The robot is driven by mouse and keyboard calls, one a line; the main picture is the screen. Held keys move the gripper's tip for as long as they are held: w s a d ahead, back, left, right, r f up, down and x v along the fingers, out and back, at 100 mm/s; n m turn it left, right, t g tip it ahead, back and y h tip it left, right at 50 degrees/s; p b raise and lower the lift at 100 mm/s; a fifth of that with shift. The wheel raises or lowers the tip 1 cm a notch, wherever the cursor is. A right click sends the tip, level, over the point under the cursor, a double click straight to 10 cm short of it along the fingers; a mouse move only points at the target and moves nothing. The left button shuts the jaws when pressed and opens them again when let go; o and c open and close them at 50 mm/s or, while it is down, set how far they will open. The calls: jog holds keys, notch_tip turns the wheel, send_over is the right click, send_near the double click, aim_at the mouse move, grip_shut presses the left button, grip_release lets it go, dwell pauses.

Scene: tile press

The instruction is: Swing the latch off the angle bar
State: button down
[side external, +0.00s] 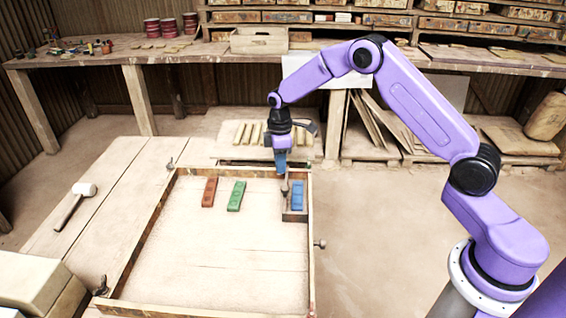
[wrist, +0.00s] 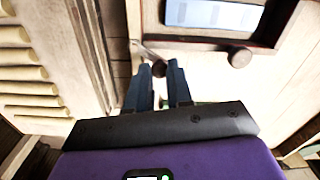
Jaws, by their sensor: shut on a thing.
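The latch (side external: 285,185) is a small metal piece at the far edge of the wooden tray, just left of the blue tile (side external: 298,196). In the wrist view the latch (wrist: 150,52) runs up to my fingertips, and a round knob stands to its right. The angle bar (side external: 294,217) is a brown strip along the left and near sides of the blue tile; it also shows in the wrist view (wrist: 205,33). My gripper (side external: 281,170) points down at the latch. Its blue fingers (wrist: 160,72) are closed about the latch's upright end, partly hidden by them.
The tray (side external: 140,240) also holds a red tile (side external: 209,192) and a green tile (side external: 236,196). A mallet (side external: 74,205) lies on the bench at left. Several pale strips (side external: 248,133) lie on a board behind the tray. The tray's middle is clear.

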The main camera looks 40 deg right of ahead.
jog(key=m, duration=0.2)
jog(key=w+m, duration=0.1)
jog(key=m, duration=0.2)
jog(key=shift+w+m, duration=0.3)
jog(key=shift+w, duration=0.05)
jog(key=m, duration=0.1)
jog(key=w+m, duration=0.1)
jog(key=m, duration=0.1)
jog(key=shift+d, duration=0.2)
jog(key=shift+w+d+m, duration=0.15)
jog(key=shift+m, duration=0.6)
jog(key=shift+w+d+m, duration=0.1)
jog(key=shift+w+m, duration=0.05)
jog(key=shift+m, duration=0.6)
jog(key=c, duration=1)
grip_release()
